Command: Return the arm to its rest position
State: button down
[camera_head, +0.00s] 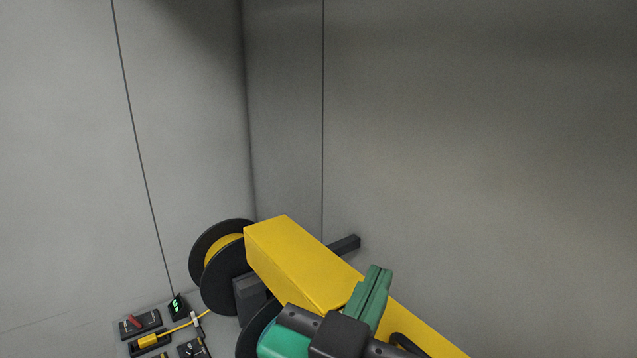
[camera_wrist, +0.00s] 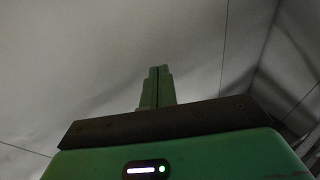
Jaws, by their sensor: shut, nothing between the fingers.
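My gripper (camera_head: 376,283) shows at the lower middle of the head view, its green fingers together and pointing up. In the wrist view my gripper (camera_wrist: 157,74) also has its two fingers closed against each other, with nothing between them. Behind the fingers there is only grey wall. In the head view the gripper overlaps a long yellow box-shaped beam (camera_head: 310,262); I cannot tell how far apart they are.
A black spool with yellow fibre (camera_head: 217,262) stands left of the yellow beam. Small black devices (camera_head: 140,323), a yellow connector (camera_head: 149,341) on a cable and a small green-lit display (camera_head: 176,306) sit at the lower left. Grey walls (camera_head: 450,150) enclose the space; the upper area is clear.

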jog(key=s+a+r+n+t+y, duration=0.5)
jog(key=s+r+n+t+y, duration=0.15)
jog(key=y, duration=0.25)
notch_tip(320, 180, up, 16)
jog(key=a+t+p, duration=0.1)
jog(key=p, duration=1.3)
jog(key=shift+s+y+p, duration=0.3)
jog(key=shift+s+p, duration=0.05)
jog(key=shift+s, duration=0.05)
jog(key=shift+f, duration=0.2)
